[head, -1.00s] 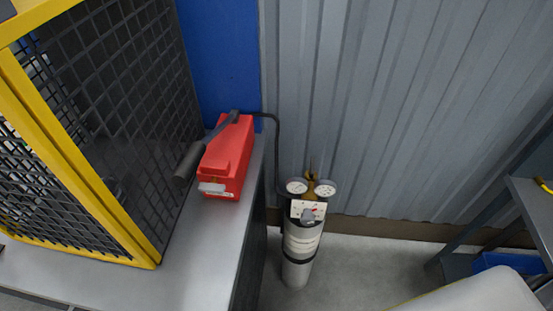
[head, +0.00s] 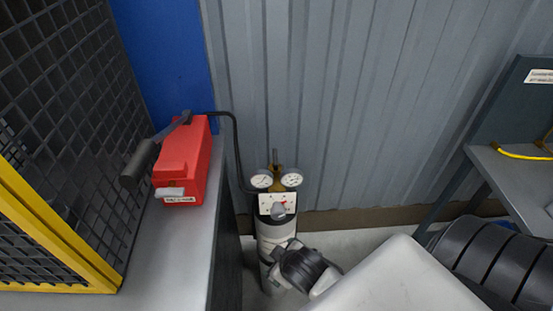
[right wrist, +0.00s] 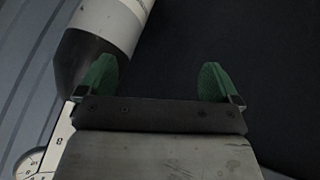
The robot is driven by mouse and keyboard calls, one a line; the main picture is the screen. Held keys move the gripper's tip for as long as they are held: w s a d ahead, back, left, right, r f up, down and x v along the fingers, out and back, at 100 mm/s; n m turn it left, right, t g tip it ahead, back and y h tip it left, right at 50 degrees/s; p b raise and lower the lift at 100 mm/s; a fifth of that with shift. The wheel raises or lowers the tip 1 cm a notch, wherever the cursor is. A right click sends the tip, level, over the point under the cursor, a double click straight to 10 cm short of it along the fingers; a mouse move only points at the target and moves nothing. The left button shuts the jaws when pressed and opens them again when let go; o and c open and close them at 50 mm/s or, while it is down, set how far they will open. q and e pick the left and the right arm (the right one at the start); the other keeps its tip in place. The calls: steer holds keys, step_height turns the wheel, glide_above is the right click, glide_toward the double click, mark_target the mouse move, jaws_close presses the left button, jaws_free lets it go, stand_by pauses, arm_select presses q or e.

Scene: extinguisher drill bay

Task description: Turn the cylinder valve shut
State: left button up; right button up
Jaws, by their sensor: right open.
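The grey cylinder (head: 272,238) stands upright on the floor beside the bench, against the corrugated wall. Its top has a brass fitting (head: 276,172), a left gauge (head: 261,179) and a right gauge (head: 292,178). Below them is a white plate (head: 264,200) with red marks and a grey knob (head: 280,208). In the right wrist view, the cylinder (right wrist: 112,22), white plate (right wrist: 62,135) and gauge edge (right wrist: 28,163) lie to the left. My right gripper (right wrist: 160,78) is open and empty, green pads apart, beside the cylinder. Its fingers are unclear in the head view. My left gripper is not in view.
A red box (head: 184,165) with a black-handled lever sits on the grey bench (head: 180,245); a black hose (head: 236,135) runs to the cylinder. A yellow-framed mesh cage (head: 65,238) is left. A grey shelf (head: 515,180) with a yellow item stands right.

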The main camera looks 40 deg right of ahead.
step_height(320, 180, up, 9)
steer(key=t+b, duration=0.1)
steer(key=w+r+n+t, duration=0.6)
steer(key=w+r+t, duration=0.2)
steer(key=w+r, duration=0.25)
steer(key=w+a+r+n+g+y, duration=0.2)
steer(key=a+r+n+y, duration=0.3)
steer(key=n+y, duration=0.6)
steer(key=w+a+r+n+g+y, duration=0.25)
steer(key=r+n+y, duration=0.35)
steer(key=n, duration=0.9)
steer(key=n+g+h, duration=0.9)
steer(key=n+h, duration=0.3)
glide_toward(276, 156)
steer(key=p+x, duration=0.1)
steer(key=x, duration=0.8)
steer(key=shift+a+f+p, duration=0.1)
steer(key=shift+f+p, duration=0.05)
steer(key=shift+p, duration=0.15)
